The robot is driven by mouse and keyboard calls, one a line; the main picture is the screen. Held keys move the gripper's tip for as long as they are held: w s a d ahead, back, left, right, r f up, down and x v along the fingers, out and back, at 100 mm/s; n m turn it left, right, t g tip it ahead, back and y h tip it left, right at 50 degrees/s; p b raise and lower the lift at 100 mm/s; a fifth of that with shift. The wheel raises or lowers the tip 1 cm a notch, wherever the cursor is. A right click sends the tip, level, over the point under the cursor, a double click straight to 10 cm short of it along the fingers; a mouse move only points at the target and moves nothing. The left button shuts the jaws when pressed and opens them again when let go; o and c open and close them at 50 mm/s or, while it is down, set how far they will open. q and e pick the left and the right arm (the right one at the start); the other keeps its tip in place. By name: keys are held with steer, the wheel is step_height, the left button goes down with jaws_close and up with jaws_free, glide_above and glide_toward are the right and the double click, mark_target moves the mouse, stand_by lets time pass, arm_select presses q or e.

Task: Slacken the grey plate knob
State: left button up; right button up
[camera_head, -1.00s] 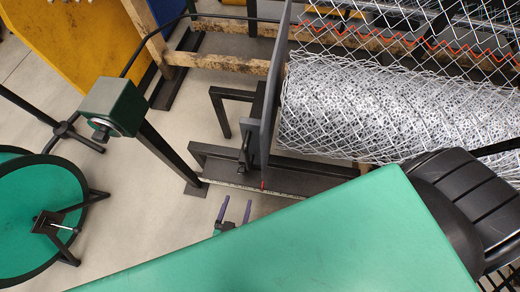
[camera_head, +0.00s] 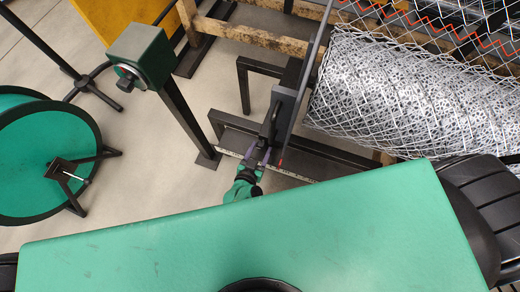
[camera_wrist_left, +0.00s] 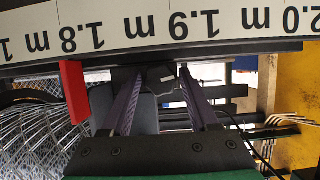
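The grey plate (camera_head: 300,90) stands upright at the left end of the wire mesh roll, above the scale rail. The dark knob (camera_wrist_left: 161,77) shows in the left wrist view, in line with the space between my fingertips. In the head view I cannot clearly pick it out. My left gripper (camera_head: 259,151) is at the plate's lower near side, over the rail. Its two purple fingers (camera_wrist_left: 160,84) are apart, one to each side of the knob. A narrow gap seems to show on both sides; contact is not clear. My right gripper is out of view.
The scale rail (camera_wrist_left: 150,28) with metre marks and a red pointer (camera_wrist_left: 74,90) lie close to the gripper. The mesh roll (camera_head: 400,95) is to the right. A green box on a post (camera_head: 140,55) and a green reel (camera_head: 40,160) stand left.

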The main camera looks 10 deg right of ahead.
arm_select(q)
jaws_close()
steer(key=shift+a+f+n+g+h+b, duration=0.15)
steer(key=shift+n+g+h+b, duration=0.35)
steer(key=shift+n+h+b, duration=0.5)
steer(key=shift+n+g+h+b, duration=0.3)
steer(key=shift+n+b, duration=0.55)
steer(key=shift+n, duration=0.05)
steer(key=shift+n+h+b, duration=0.3)
steer(key=shift+n+b, duration=0.2)
steer(key=shift+o, duration=2.4)
jaws_free()
